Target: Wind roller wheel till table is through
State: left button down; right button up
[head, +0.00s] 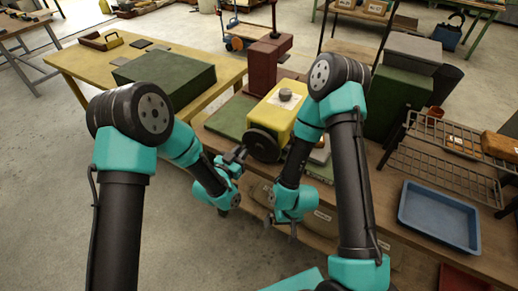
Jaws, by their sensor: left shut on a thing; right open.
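The roller machine has a yellow body (284,108) with a grey knob on top, standing on a green base on the wooden bench. A black roller wheel (263,146) is on its near side. My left gripper (238,155) is at the wheel's left edge, shut on the wheel or its handle; the small contact area is hard to make out. My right gripper (293,229) is open and empty, pointing down in front of the bench edge, below and right of the wheel. A dark red block-like column (264,68) stands behind the yellow body.
A green box (168,78) sits on the yellow table (73,62) at the left. Right of the machine are dark green boxes (398,97), a wire rack (440,150) and a blue tray (440,214). Sacks lie under the bench. Floor at the left front is clear.

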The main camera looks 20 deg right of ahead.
aim_at(246, 138)
pick_arm(q)
jog(key=shift+w+a, duration=0.1)
jog(key=shift+a, duration=0.05)
jog(key=shift+w+a+r, duration=0.1)
jog(key=shift+a+r, duration=0.1)
jog(key=shift+r, duration=0.65)
jog(key=shift+r, duration=0.1)
jog(key=shift+d+r, duration=0.15)
jog(key=shift+r, duration=0.85)
jog(key=shift+d+r, duration=0.1)
jog(key=shift+r, duration=0.3)
grip_release()
jog(key=shift+d+f, duration=0.1)
jog(key=shift+f, duration=0.1)
